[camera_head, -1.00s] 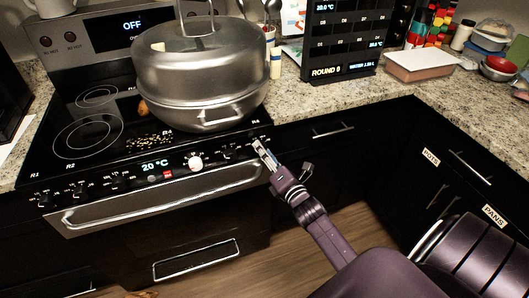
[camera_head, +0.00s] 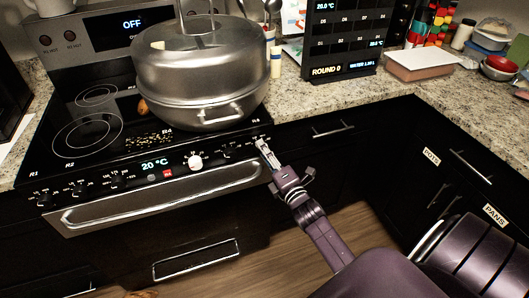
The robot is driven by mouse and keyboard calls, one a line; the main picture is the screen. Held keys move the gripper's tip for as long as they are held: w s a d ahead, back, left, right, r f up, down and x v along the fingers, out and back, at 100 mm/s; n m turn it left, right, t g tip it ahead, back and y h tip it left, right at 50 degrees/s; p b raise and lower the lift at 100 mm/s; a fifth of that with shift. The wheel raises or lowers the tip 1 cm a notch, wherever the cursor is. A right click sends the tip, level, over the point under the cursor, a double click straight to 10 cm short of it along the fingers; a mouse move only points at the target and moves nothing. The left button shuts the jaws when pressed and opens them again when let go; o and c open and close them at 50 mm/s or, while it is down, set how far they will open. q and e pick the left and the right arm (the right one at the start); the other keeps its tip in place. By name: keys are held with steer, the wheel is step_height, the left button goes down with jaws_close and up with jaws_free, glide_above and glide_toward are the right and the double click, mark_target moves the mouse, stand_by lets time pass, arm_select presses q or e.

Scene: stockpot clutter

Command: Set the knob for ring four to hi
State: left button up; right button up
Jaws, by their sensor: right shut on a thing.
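The black stove (camera_head: 60,155) has a row of black knobs along its front, with white marks around them. My left gripper is not in view.
A large lidded steel stockpot (camera_head: 200,75) covers the right side of the cooktop. A white knob (camera_head: 195,162) and a 20 °C display (camera_head: 155,166) are on the panel. An oven handle (camera_head: 165,197) runs below. The counter (camera_head: 330,100) is to the right.

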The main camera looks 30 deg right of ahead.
steer(key=m+h+p, duration=0.1)
steer(key=m, duration=0.7)
steer(key=m+h, duration=0.1)
steer(key=m, duration=0.8)
steer(key=m+h+p, duration=0.1)
steer(key=m, duration=0.7)
steer(key=shift+a+f+h+p, duration=0.25)
steer(key=shift+a+h+p, duration=0.05)
steer(key=shift+a+p, duration=0.1)
steer(key=shift+m, duration=0.4)
steer(key=o, duration=1.1)
steer(key=shift+w, duration=0.1)
steer(key=shift+o, duration=0.2)
